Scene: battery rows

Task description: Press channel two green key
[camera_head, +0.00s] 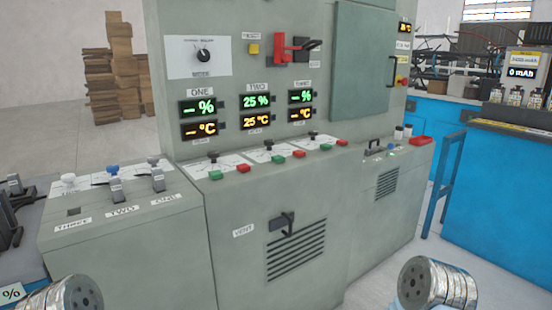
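The channel two green key (278,159) is the middle green key on the sloped ledge of the grey cabinet, below the TWO displays. A red key (299,154) sits just to its right, and a black knob (268,145) stands behind it. The TWO displays read 25 % (256,101) and 25 °C (257,121). Metal cylindrical parts of my arms show at the bottom left and bottom right corners, well apart from the keys. No gripper fingers show.
A green key (215,175) and red key (243,168) lie to the left, another green key (325,147) and red key (342,142) to the right. A vent handle (284,223) protrudes below. A lower box with levers (116,190) stands at left, a blue bench (500,185) at right.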

